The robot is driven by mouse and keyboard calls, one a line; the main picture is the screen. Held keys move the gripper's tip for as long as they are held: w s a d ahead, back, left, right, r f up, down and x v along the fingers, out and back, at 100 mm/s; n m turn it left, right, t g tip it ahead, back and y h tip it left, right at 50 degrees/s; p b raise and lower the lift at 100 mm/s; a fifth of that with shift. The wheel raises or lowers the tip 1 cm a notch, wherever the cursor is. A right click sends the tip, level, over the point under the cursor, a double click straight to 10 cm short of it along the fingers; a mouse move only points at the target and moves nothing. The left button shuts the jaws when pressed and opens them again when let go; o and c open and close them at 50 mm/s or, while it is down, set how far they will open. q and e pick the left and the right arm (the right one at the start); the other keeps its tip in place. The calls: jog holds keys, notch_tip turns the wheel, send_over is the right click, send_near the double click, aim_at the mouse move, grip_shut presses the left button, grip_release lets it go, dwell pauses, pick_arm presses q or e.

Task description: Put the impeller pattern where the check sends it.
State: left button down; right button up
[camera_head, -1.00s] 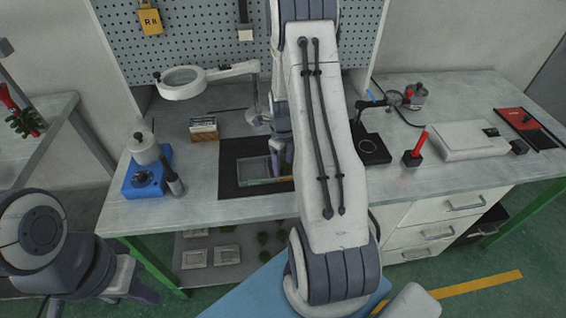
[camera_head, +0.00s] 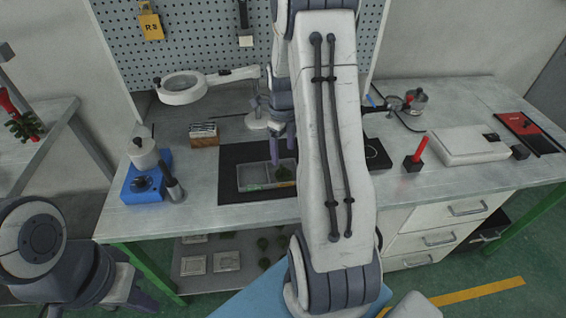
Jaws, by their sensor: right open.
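A small dark green piece, which looks like the impeller pattern (camera_head: 284,173), lies in the right part of a shallow grey tray (camera_head: 252,183) on the black mat (camera_head: 230,156). The tray has a divider and small coloured labels along its front edge. My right gripper (camera_head: 281,147) is open and empty just above and behind the green piece, apart from it. My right arm hides part of the mat and the bench beyond it. My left gripper (camera_head: 136,302) is low at the bottom left, away from the bench; its jaws are not clear.
A ring magnifier (camera_head: 184,88) on an arm stands behind the mat. A blue-based pot (camera_head: 146,181) stands left, with a small brown block (camera_head: 204,136) nearby. Right are a red-handled tool (camera_head: 416,155) and a pale box (camera_head: 460,144).

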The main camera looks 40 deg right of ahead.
jog(key=s+a+r+n, duration=0.2)
jog(key=a+r+n, duration=0.3)
jog(key=a+n, duration=0.5)
jog(key=s+a+r+n, duration=0.1)
jog(key=a+r+n, duration=0.3)
jog(key=a+n, duration=0.6)
jog(key=s+a+r+n, duration=0.1)
jog(key=s+a+n, duration=0.6)
jog(key=n, duration=0.3)
jog(key=s+a+r+n+y, duration=0.1)
jog(key=s+a+n, duration=0.5)
jog(key=s+n, duration=0.4)
jog(key=shift+s+a, duration=0.3)
jog(key=shift+a, duration=0.05)
